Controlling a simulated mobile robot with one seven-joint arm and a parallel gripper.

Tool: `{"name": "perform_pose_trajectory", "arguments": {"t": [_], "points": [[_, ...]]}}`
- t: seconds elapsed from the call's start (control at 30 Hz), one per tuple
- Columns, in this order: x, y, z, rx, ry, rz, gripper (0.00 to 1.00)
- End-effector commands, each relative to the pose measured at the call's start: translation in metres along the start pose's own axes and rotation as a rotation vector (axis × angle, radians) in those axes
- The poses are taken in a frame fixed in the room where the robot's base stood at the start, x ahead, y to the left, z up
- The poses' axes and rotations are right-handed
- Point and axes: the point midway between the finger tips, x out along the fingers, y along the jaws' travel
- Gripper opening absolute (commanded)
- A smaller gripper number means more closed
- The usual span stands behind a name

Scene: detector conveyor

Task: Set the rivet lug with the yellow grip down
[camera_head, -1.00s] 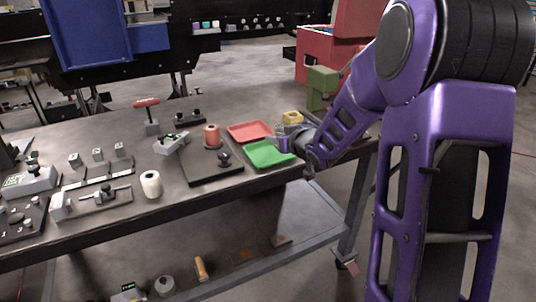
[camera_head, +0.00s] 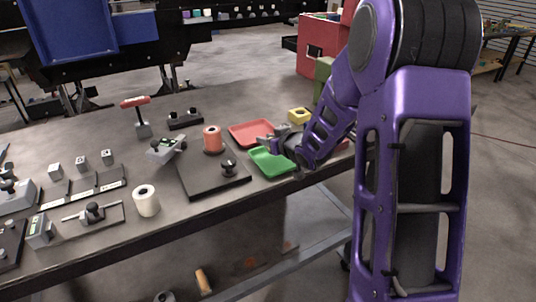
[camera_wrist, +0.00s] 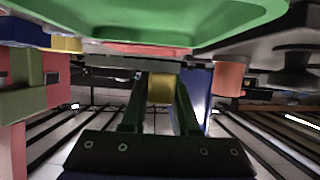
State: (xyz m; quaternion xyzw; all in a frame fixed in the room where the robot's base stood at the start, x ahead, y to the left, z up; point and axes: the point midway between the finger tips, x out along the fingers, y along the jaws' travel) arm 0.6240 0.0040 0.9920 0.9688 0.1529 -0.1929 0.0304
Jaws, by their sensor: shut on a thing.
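My gripper (camera_head: 270,139) is above the back part of the green tray (camera_head: 274,168), near the right end of the table. In the wrist view my gripper (camera_wrist: 160,82) is shut on the yellow grip (camera_wrist: 161,90) of the rivet lug. The rest of the lug cannot be made out there. In the head view the lug is too small and too covered by the gripper to tell apart. The green tray also shows close at the top of the wrist view (camera_wrist: 150,22).
A red tray (camera_head: 241,128) lies behind the green one. A yellow block (camera_head: 299,115) stands to its right. The green tray's visible floor looks clear.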

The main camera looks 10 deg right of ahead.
Motion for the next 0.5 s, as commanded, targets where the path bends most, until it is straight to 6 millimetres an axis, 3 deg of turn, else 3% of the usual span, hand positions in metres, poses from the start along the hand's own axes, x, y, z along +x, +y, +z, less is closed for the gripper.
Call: {"name": "perform_pose_trajectory", "arguments": {"t": [0.33, 0.5], "points": [[0.015, -0.001, 0.036, 0.0, -0.001, -0.002, 0.0], [0.016, 0.0, 0.038, -0.002, 0.002, 0.0, 0.0]]}}
